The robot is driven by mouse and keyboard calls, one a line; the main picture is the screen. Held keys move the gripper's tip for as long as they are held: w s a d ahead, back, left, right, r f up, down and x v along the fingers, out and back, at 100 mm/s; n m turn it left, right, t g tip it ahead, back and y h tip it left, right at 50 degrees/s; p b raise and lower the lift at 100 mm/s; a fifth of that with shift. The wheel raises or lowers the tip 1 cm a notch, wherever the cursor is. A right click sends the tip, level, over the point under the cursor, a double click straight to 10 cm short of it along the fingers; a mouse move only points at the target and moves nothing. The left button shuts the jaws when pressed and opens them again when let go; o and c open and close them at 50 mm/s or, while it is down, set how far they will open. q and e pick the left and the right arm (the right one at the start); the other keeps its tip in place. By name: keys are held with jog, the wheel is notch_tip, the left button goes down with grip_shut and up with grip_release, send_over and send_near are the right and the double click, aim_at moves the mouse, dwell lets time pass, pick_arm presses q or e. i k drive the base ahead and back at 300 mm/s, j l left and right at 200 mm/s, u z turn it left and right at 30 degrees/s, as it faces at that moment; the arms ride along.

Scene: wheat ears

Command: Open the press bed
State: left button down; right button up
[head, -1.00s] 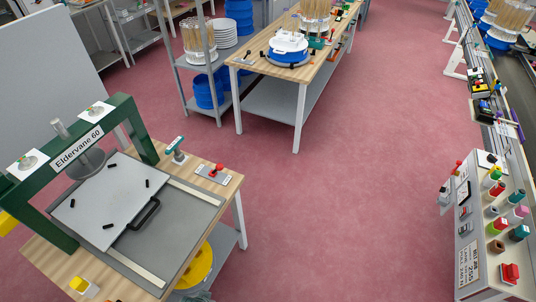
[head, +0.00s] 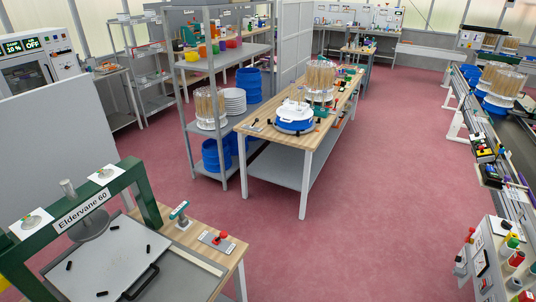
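The press stands at the lower left, with a green frame (head: 150,191) labelled Eldervane 60 and a round grey ram plate (head: 90,226) under its crossbeam. Below it lies the press bed (head: 103,262), a flat light grey plate with several small black pegs. A black handle (head: 141,283) sits at its front right edge. The lower part of the bed is cut off by the picture edge. A teal-handled lever (head: 180,211) and a red control on a grey base (head: 217,239) stand on the wooden table right of the press. Neither of my grippers shows.
A wooden table (head: 262,128) with a blue and white round device (head: 295,117) stands mid-scene, beside a grey shelf rack (head: 182,120) with blue tubs. A conveyor and a panel of coloured knobs (head: 510,262) line the right. The pink floor between is clear.

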aim_at(103, 268)
jog(key=u, duration=1.5)
jog(key=i+l+z, duration=0.15)
jog(key=l, duration=0.15)
jog(key=i+l+z, duration=0.15)
jog(key=k+l, duration=0.05)
jog(key=l, duration=0.1)
